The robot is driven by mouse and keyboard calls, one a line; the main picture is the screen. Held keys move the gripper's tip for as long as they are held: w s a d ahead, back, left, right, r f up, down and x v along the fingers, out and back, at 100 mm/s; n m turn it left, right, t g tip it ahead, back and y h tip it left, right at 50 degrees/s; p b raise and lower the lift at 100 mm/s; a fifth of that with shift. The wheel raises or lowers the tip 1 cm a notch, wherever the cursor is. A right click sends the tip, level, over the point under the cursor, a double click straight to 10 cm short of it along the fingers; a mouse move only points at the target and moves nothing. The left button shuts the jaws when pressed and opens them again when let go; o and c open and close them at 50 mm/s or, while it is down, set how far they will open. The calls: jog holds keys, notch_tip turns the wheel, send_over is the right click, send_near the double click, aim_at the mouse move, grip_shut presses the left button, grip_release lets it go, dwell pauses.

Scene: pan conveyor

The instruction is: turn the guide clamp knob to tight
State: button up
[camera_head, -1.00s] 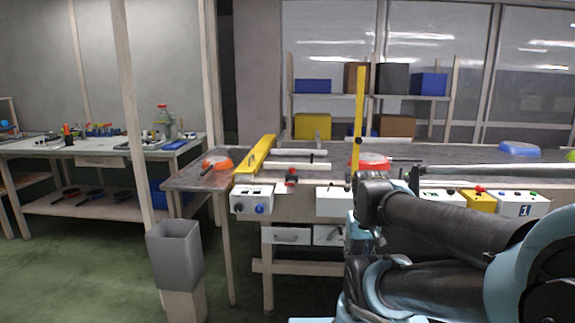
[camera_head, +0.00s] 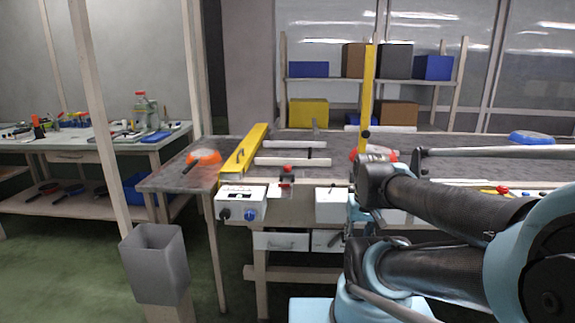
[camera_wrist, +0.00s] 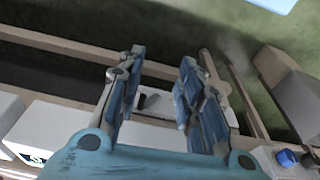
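A white control box (camera_head: 240,198) with a black knob (camera_head: 224,213) and a blue knob (camera_head: 250,215) is fixed to the conveyor's front edge, left of my arm. A red-topped piece (camera_head: 287,170) stands just right of it, beside the white guide bars (camera_head: 292,161). I cannot tell which is the guide clamp knob, or its setting. In the wrist view, my gripper (camera_wrist: 162,58) has its two blue fingers spread, with nothing held between them. The blue knob (camera_wrist: 286,158) shows at that view's lower right, apart from the fingers. My arm hides much of the gripper in the head view.
A yellow bar (camera_head: 244,150) lies on the conveyor table, and a yellow post (camera_head: 367,100) stands upright. Drawers (camera_head: 281,241) are below the conveyor edge. An orange pan (camera_head: 205,157) lies on the left end.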

jog(key=o, duration=0.3)
jog(key=shift+s+r, duration=0.15)
notch_tip(320, 180, up, 28)
jog(key=n+g, duration=0.2)
jog(key=n, duration=1)
send_over(287, 166)
notch_tip(287, 166, down, 16)
jog(key=shift+d+f, duration=0.1)
jog(key=shift+f, duration=0.1)
jog(key=shift+c, duration=0.2)
jog(key=c, duration=1)
